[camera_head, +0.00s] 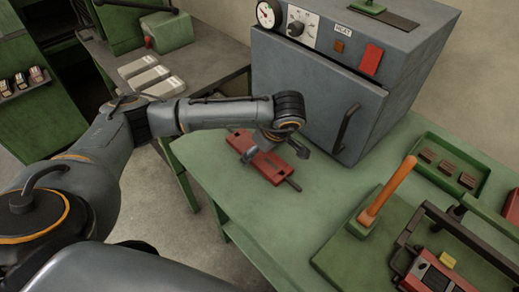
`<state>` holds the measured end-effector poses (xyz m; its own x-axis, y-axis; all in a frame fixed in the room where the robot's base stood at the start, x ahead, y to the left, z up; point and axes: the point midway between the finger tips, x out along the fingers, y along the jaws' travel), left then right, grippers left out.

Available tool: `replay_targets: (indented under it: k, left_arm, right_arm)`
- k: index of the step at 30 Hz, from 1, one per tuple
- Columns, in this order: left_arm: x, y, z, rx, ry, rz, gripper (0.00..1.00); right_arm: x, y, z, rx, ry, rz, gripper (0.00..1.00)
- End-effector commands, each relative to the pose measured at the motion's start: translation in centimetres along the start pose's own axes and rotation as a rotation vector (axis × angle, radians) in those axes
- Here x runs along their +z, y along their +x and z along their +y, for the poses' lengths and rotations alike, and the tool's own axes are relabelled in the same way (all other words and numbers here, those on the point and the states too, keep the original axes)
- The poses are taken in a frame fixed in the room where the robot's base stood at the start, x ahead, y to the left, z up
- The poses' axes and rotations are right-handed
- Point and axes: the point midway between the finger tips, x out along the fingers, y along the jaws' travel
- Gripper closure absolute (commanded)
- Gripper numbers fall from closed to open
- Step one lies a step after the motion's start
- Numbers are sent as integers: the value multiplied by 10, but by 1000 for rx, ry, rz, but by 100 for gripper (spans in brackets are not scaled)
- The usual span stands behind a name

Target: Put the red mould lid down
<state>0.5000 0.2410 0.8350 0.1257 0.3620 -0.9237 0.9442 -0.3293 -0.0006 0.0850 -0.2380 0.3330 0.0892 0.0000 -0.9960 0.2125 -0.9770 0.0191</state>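The red mould lid (266,164) is a flat red plate lying at a slant on, or just above, the green bench top (225,178). My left gripper (276,152) is directly over the lid, pointing down. Its two fingers look spread apart, one over the lid's left part and one beyond its right edge. The wrist hides part of the lid's far side. My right gripper is not in view.
A grey oven (315,90) with a dial stands right behind the lid. An orange-handled tool (388,190) on a green plate, a green tray (450,165) of brown pieces, and a red device (440,270) are at the right. The bench front edge is near the lid.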

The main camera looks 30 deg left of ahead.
Motion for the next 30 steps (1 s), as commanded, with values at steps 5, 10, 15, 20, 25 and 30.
replay_targets:
  k: [5,10,15,20,25,30]
  left_arm:
    - [0,0,0,0,0,0,16]
    - [-1,-5,0,2,0,0,16]
    - [0,-31,2,7,1,0,16]
    - [0,-69,2,8,1,0,16]
    - [-2,-101,1,5,1,2,16]
    - [-1,-117,1,3,0,1,16]
  right_arm:
    - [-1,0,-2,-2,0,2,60]
    - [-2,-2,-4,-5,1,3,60]
    - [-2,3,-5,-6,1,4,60]
    - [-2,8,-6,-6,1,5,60]
    - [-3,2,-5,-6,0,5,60]
    - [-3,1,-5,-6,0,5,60]
